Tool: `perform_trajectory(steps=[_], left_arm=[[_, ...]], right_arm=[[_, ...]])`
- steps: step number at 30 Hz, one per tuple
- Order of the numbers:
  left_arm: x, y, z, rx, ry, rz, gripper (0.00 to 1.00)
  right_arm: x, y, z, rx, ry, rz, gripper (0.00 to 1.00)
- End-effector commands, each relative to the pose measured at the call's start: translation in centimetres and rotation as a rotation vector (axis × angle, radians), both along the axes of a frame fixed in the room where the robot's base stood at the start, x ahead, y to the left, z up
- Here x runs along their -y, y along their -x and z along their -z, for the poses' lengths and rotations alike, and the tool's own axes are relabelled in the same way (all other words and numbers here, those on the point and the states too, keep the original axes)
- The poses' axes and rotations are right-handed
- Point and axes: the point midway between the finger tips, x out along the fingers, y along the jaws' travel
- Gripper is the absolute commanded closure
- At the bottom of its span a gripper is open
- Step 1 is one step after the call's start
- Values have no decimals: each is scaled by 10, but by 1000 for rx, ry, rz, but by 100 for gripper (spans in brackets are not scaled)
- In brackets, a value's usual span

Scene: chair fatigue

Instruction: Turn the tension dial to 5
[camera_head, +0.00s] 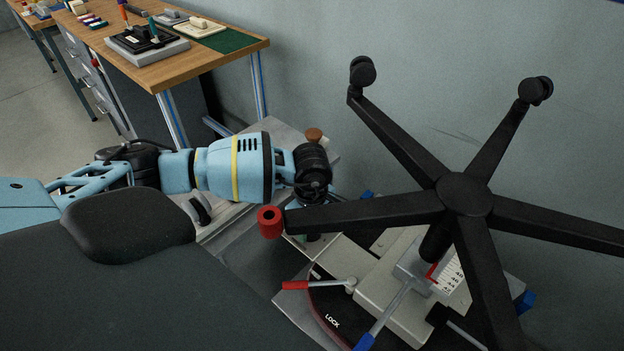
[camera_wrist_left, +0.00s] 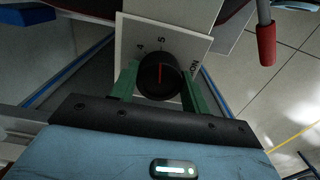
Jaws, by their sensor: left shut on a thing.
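In the left wrist view the plate shows 4, 5 and the letters ON. In the head view my left gripper (camera_head: 312,236) reaches down behind a leg of the chair base, and the dial is hidden there. My right gripper is not in view.
A red-handled lever (camera_head: 318,285) by LOCK and a blue-handled lever (camera_head: 385,317) are below. A wooden bench (camera_head: 165,73) stands behind.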

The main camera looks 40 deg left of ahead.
Motion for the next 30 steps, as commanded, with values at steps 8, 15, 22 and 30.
perform_trajectory(steps=[8,15,22,30], left_arm=[[0,0,0,1,1,44,76],[0,0,0,1,0,48,76],[0,0,0,1,0,47,39],[0,0,0,0,0,45,32]], right_arm=[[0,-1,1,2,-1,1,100],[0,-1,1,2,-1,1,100],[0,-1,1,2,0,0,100],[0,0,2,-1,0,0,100]])
